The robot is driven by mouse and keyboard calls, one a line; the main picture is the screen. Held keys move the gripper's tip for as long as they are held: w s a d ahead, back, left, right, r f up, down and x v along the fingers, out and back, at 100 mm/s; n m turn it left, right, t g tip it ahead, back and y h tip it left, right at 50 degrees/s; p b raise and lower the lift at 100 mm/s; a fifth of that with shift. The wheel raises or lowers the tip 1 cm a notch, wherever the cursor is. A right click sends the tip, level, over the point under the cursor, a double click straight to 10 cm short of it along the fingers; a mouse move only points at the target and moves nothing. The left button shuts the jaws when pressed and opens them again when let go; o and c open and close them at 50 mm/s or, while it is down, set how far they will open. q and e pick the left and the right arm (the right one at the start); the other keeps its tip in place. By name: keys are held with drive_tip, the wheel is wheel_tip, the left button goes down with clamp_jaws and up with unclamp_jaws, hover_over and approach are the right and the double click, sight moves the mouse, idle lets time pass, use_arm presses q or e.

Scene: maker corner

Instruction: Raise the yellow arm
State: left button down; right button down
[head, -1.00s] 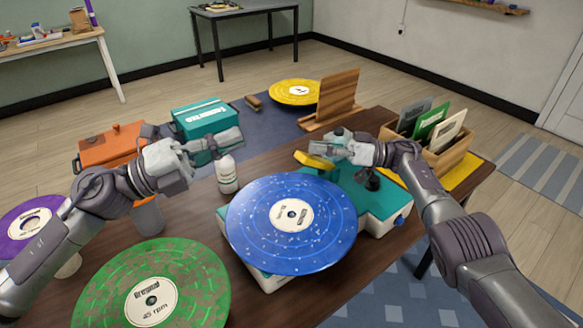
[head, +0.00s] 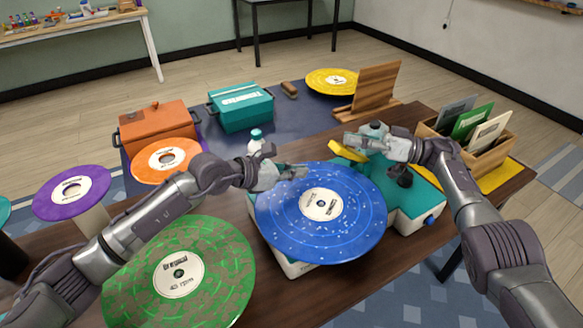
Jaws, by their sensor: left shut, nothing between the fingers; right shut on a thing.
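The yellow arm (head: 346,152) belongs to the teal record player (head: 415,185) and shows as a short yellow piece, tilted, just behind the blue record's far edge. My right gripper (head: 352,141) is shut on it, and its fingers hide part of it. The blue record (head: 285,215) lies on the player. My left gripper (head: 303,171) is shut and empty at the far left edge of the blue record. I cannot tell whether it touches the record.
A green record (head: 225,265) is at the front left, with orange (head: 180,153) and purple (head: 90,198) ones behind. A white bottle (head: 255,140) stands behind my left gripper. A wooden crate (head: 485,158) with sleeves is at right, and a wooden stand (head: 378,88) at back.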

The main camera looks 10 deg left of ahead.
sight(316, 178)
use_arm(q)
drive_tip(key=x, duration=0.6)
drive_tip(key=shift+r, duration=0.1)
drive_tip(key=shift+w+d+r, duration=0.2)
drive_tip(key=shift+d+r, duration=0.05)
drive_tip(key=shift+r, duration=0.25)
drive_tip(key=shift+w+d+r, duration=0.2)
drive_tip(key=shift+d+r, duration=0.05)
drive_tip(key=shift+r, duration=0.3)
drive_tip(key=shift+w+d+r, duration=0.25)
drive_tip(key=shift+d+r, duration=0.1)
drive_tip(key=shift+r, duration=0.2)
